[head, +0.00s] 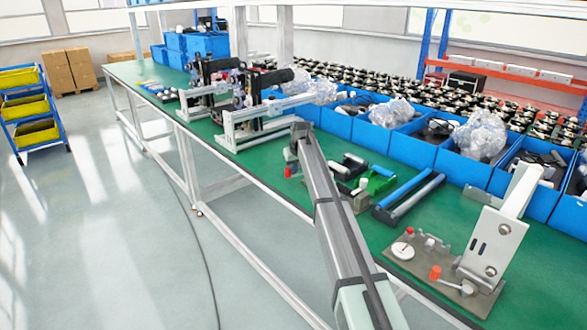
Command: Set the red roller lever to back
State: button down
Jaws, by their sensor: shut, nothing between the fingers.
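My grey arm reaches up from the bottom middle of the head view. My gripper (296,140) is at its far end, over the green table; it is shut and empty, though its fingertips are hard to make out. A small red part (288,172), perhaps of the red roller lever, shows just left of the arm, close below the gripper. The arm hides most of what is around it, so I cannot tell the lever's position or whether the gripper touches it. Right of the arm are a green part (381,183) and a bar with a blue grip (404,187).
A metal fixture plate (405,252) with an orange-red knob (435,272) and a tall bracket (492,246) stands at the front right. Blue bins (428,157) line the back. Grey frame machines (258,125) stand to the left.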

jog(key=shift+s+d, duration=0.1)
jog(key=shift+s, duration=0.05)
jog(key=s+n, duration=0.1)
jog(key=n, duration=0.1)
jog(key=s+d+n+g+y, duration=0.1)
jog(key=shift+n, duration=0.4)
jog(key=n, duration=0.1)
jog(key=s+d+n, duration=0.1)
jog(key=n, duration=0.1)
jog(key=shift+s+d+g+y, duration=0.15)
jog(key=shift+d+g+y, duration=0.05)
jog(key=shift+g+y, duration=0.2)
jog(key=shift+s+d+n+g, duration=0.3)
jog(key=shift+d+n, duration=0.2)
jog(key=shift+n, duration=0.7)
jog(key=shift+s+d, duration=0.15)
jog(key=shift+d, duration=0.35)
